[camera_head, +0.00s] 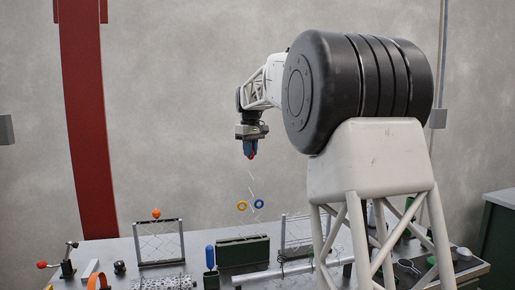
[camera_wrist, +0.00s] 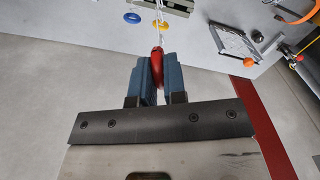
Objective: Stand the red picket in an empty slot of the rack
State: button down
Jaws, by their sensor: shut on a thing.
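My gripper (camera_head: 251,155) is high above the bench, pointing down. It is shut on the red picket; its red end (camera_head: 252,156) shows at the fingertips. In the wrist view the red end (camera_wrist: 157,62) sits between the blue fingers of my gripper (camera_wrist: 157,75). A thin pale zigzag wire (camera_head: 251,182) hangs below the red end. A dark green block (camera_head: 242,251), which looks like the rack, stands on the bench well below. Its slots cannot be made out. A yellow ring (camera_head: 241,205) and a blue ring (camera_head: 259,203) show above it; their support is unclear.
A mesh frame (camera_head: 160,243) with an orange ball (camera_head: 156,213) stands left of the block. Another mesh frame (camera_head: 297,232) stands to its right. A blue-topped piece (camera_head: 210,257) is close at the block's left. The air around my gripper is clear.

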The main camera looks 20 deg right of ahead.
jog(key=w+a+f+n, duration=0.6)
jog(key=a+n, duration=0.3)
jog(key=n, duration=0.4)
jog(key=shift+w+f, duration=0.35)
jog(key=shift+f, duration=0.4)
jog(key=shift+f, duration=0.15)
notch_tip(320, 180, down, 14)
jog(key=shift+f, duration=0.2)
dwell(1.0)
